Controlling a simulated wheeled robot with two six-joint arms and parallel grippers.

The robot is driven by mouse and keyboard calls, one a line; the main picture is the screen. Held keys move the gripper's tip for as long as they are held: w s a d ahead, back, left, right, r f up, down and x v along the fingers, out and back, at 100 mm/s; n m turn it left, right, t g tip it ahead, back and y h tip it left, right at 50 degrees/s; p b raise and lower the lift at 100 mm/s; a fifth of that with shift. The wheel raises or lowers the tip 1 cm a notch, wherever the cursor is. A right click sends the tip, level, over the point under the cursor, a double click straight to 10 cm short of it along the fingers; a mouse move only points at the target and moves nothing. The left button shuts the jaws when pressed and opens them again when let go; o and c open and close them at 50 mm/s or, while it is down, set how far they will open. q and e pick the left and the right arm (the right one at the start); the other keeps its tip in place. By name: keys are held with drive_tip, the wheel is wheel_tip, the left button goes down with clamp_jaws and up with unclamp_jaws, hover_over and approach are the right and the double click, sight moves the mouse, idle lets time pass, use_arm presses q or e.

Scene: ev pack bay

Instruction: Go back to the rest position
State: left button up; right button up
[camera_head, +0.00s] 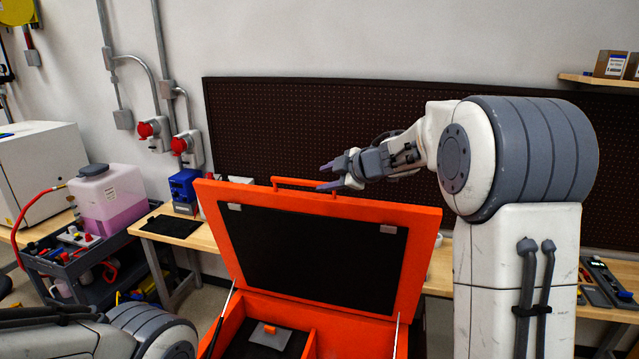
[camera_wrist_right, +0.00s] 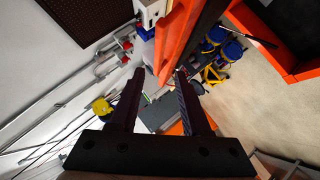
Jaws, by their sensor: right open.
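My right gripper (camera_head: 326,176) is open and empty in the head view, at the top edge of the raised orange case lid (camera_head: 423,217). Its fingertips appear beside the right end of the lid's orange handle (camera_head: 290,181); I cannot tell whether they touch it. In the right wrist view the two dark fingers (camera_wrist_right: 159,78) are spread apart, with orange bars of the lid just beyond them. My left arm shows at the lower left of the head view, but its gripper is out of frame.
The open orange case (camera_head: 226,336) stands in front, with a grey piece (camera_head: 270,336) inside. A tool cart with a pink-liquid container (camera_head: 108,197) is at left. A workbench and dark pegboard (camera_head: 300,120) stand behind. Tools lie on the bench at right.

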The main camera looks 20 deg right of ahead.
idle(0.3)
drive_tip(key=s+a+f+m+h+b, duration=0.3)
drive_tip(key=s+a+f+m+b, duration=0.3)
drive_tip(key=s+a+f+b, duration=0.45)
drive_tip(key=s+a+f+g+b, duration=0.2)
drive_tip(key=s+f, duration=0.5)
drive_tip(key=s, duration=0.4)
drive_tip(key=s+a+f+m+g+b, duration=0.1)
drive_tip(key=s+a+f+g+b, duration=0.1)
drive_tip(key=s+f+g, duration=0.3)
drive_tip(key=s+a+f+m+g+b, duration=0.1)
drive_tip(key=s+f+g, duration=0.3)
drive_tip(key=s+f, duration=0.6)
drive_tip(key=s+a+b, duration=0.1)
drive_tip(key=s, duration=0.6)
drive_tip(key=shift+a+f+h, duration=0.2)
drive_tip(key=shift+h, duration=0.1)
drive_tip(key=shift+m, duration=0.3)
